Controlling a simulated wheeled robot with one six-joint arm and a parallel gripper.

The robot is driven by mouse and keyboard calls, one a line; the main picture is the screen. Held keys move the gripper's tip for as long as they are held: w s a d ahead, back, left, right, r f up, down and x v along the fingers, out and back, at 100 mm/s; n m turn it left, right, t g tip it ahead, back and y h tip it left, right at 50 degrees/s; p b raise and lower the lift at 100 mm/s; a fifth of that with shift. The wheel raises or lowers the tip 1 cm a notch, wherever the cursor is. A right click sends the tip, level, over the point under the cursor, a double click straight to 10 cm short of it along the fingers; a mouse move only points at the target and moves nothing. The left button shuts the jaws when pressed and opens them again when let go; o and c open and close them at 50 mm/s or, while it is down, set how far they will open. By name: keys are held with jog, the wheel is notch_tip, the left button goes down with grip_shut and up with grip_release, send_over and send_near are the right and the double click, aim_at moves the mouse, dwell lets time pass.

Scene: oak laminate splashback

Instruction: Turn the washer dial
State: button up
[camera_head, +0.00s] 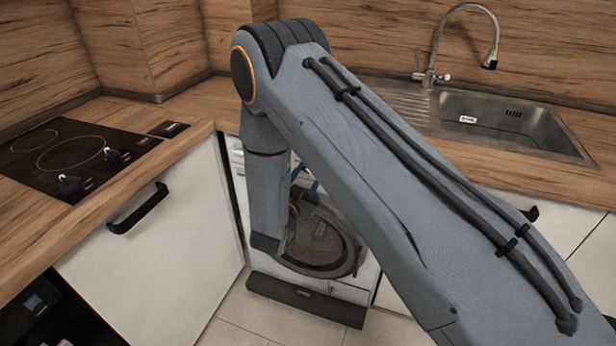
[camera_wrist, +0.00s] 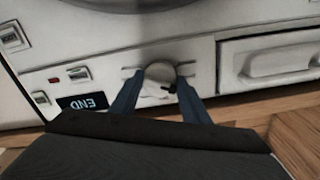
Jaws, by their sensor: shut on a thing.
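The washer (camera_head: 350,292) stands under the counter in the head view, with its round glass door facing out. Its control panel fills the upper part of the wrist view, which shows it upside down. The round pale dial (camera_wrist: 160,76) sits on that panel, right of a small dark display reading END. My gripper (camera_wrist: 162,84) has its two blue fingers on either side of the dial, shut on it. In the head view my arm hides the dial, and only bits of the blue fingers (camera_head: 309,190) show.
A detergent drawer (camera_wrist: 270,58) is right of the dial in the wrist view, and small buttons (camera_wrist: 78,73) are on its left. The wooden counter holds a hob (camera_head: 70,155) and a sink (camera_head: 500,120). A handled white cabinet (camera_head: 160,250) stands left of the washer.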

jog(key=m+b, duration=0.1)
jog(key=m, duration=0.5)
jog(key=m+b, duration=0.1)
jog(key=m, duration=0.4)
jog(key=shift+a+r+m, duration=0.1)
jog(key=shift+m, duration=0.3)
dwell(0.3)
jog(key=o, duration=1)
jog(key=shift+o, duration=0.2)
jog(key=shift+b, duration=0.3)
jog(key=v, duration=0.7)
jog(key=shift+s+a+b, duration=0.15)
jog(key=shift+s+b, duration=0.2)
jog(key=shift+b, duration=0.1)
